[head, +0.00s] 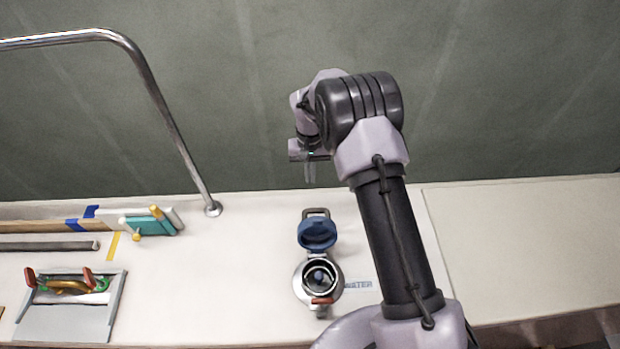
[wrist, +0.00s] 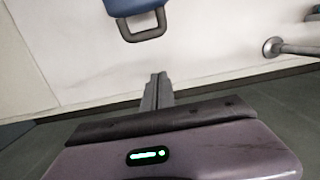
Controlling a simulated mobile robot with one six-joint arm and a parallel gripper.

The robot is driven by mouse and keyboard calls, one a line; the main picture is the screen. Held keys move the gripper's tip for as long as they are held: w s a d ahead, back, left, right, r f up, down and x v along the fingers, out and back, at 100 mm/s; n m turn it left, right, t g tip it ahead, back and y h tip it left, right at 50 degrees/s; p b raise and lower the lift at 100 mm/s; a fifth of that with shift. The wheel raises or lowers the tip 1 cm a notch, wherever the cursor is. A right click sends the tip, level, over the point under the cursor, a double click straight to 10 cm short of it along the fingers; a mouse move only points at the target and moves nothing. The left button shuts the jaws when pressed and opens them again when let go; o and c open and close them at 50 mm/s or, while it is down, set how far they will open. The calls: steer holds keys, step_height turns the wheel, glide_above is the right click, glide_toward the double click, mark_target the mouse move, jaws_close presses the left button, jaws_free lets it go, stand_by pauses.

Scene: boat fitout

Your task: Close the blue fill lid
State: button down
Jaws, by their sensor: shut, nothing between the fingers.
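The blue fill lid (head: 317,234) stands open, tilted back on the far side of the round metal filler neck (head: 318,279). A dark loop handle (head: 316,213) sticks out from the lid's far end. A red tab (head: 322,300) sits on the near side of the neck. My gripper (head: 309,180) is shut and empty, above and beyond the lid, not touching it. In the wrist view the shut fingers (wrist: 157,90) point toward the deck, with the blue lid (wrist: 134,5) and its handle (wrist: 143,27) ahead at the top edge.
A chrome rail (head: 170,125) rises left of the lid, its foot on the white deck. Brushes or rollers (head: 150,220) and a grey tray (head: 70,312) with tools lie at left. A WATER label (head: 358,285) is right of the neck. Deck around the lid is clear.

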steer(key=s+f+b, duration=0.1)
steer(key=s+f, duration=0.3)
steer(key=f, duration=0.3)
steer(key=shift+s, duration=0.25)
